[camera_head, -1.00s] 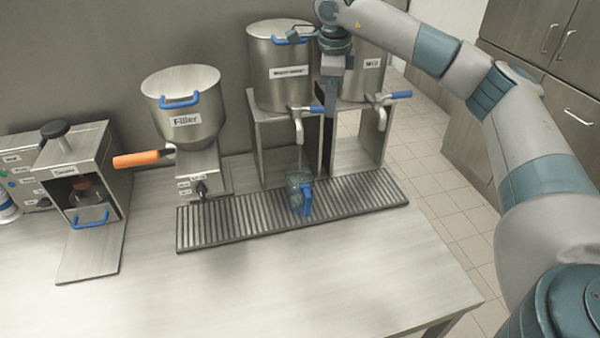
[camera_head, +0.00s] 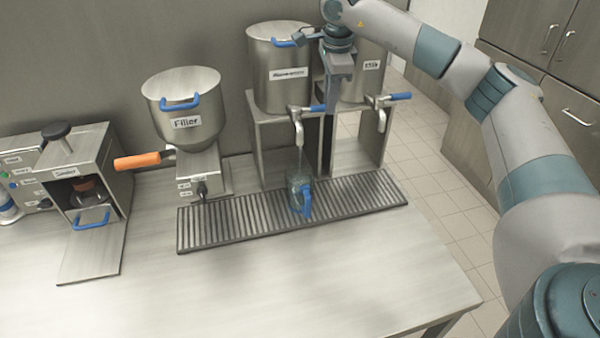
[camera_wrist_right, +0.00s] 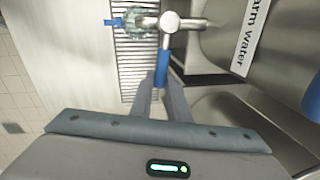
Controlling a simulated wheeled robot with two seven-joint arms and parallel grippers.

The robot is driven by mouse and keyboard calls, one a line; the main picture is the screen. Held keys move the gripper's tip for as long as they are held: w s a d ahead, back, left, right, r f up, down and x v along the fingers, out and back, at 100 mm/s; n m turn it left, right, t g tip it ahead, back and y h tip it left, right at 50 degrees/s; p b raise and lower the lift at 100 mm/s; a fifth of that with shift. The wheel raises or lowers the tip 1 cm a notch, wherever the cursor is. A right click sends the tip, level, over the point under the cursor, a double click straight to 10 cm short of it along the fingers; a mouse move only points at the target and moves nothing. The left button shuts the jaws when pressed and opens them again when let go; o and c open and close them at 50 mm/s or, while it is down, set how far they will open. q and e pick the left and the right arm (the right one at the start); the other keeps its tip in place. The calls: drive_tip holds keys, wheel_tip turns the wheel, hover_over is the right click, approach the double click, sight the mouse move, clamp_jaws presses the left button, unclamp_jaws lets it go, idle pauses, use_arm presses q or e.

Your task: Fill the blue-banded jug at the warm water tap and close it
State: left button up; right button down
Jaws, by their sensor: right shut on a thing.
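The clear jug (camera_head: 299,190) with its blue handle stands upright on the drip grate, under the spout of the warm water tap (camera_head: 298,122). A thin water stream (camera_head: 299,160) runs from the spout into the jug, and the jug holds some water; its exact level is hard to tell. The jug's top (camera_wrist_right: 133,20) also shows in the right wrist view, beside the tap. My right gripper (camera_head: 330,106) is shut on the tap's blue lever (camera_wrist_right: 162,68), with one finger on each side. I see no lid on the jug. My left gripper is out of view.
The milk tap (camera_head: 382,112) is close at the right of my gripper. The filler hopper (camera_head: 185,115) with an orange handle (camera_head: 136,161) stands at the left, and a sealer machine (camera_head: 85,185) at far left. The counter front (camera_head: 330,275) is clear.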

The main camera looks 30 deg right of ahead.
drive_tip(key=shift+w, duration=0.15)
drive_tip(key=shift+w+d+n+p, duration=0.2)
drive_tip(key=shift+w+n+p, duration=0.15)
drive_tip(key=shift+n, duration=0.45)
drive_tip(key=shift+r, duration=0.1)
drive_tip(key=shift+w+r+n, duration=0.15)
drive_tip(key=shift+w+n, duration=0.05)
drive_tip(key=shift+n, duration=0.1)
drive_tip(key=c, duration=1.6)
unclamp_jaws()
drive_tip(key=shift+w+d, duration=0.1)
drive_tip(key=shift+w+f, duration=0.15)
drive_tip(key=shift+f, duration=0.1)
